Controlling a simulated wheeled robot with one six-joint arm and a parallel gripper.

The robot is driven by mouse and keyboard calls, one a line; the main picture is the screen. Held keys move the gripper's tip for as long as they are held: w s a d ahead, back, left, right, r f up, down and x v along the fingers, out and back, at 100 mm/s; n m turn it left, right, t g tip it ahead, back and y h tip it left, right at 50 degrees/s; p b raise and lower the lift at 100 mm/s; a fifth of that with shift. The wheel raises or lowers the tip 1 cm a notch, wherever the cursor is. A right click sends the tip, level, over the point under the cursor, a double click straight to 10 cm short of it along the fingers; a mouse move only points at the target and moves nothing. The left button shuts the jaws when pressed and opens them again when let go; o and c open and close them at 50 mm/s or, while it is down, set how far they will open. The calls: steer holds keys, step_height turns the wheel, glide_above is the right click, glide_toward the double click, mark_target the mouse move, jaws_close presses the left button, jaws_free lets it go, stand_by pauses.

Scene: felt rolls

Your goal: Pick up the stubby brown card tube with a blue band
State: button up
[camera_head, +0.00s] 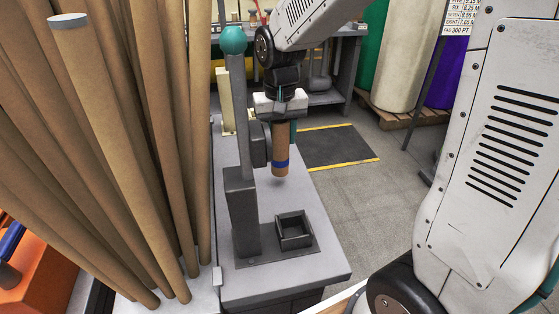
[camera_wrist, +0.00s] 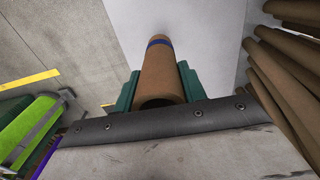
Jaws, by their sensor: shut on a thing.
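The stubby brown card tube (camera_head: 280,150) hangs upright below my gripper (camera_head: 280,117), with its blue band near the lower end. In the wrist view the tube (camera_wrist: 161,75) points away from the camera, its near open end between the two green fingers of my gripper (camera_wrist: 160,88). The gripper is shut on the tube's upper part. In the head view the tube's lower end appears above the grey bench top (camera_head: 285,200); the exact gap is hard to tell.
A grey post with a teal ball (camera_head: 232,40) stands just left of the tube. A small square dark tray (camera_head: 294,230) sits at its base. Tall brown tubes (camera_head: 120,150) lean at the left. A dark mat with yellow edges (camera_head: 335,147) lies on the floor beyond the bench.

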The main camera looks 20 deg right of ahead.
steer(key=shift+r, duration=1.35)
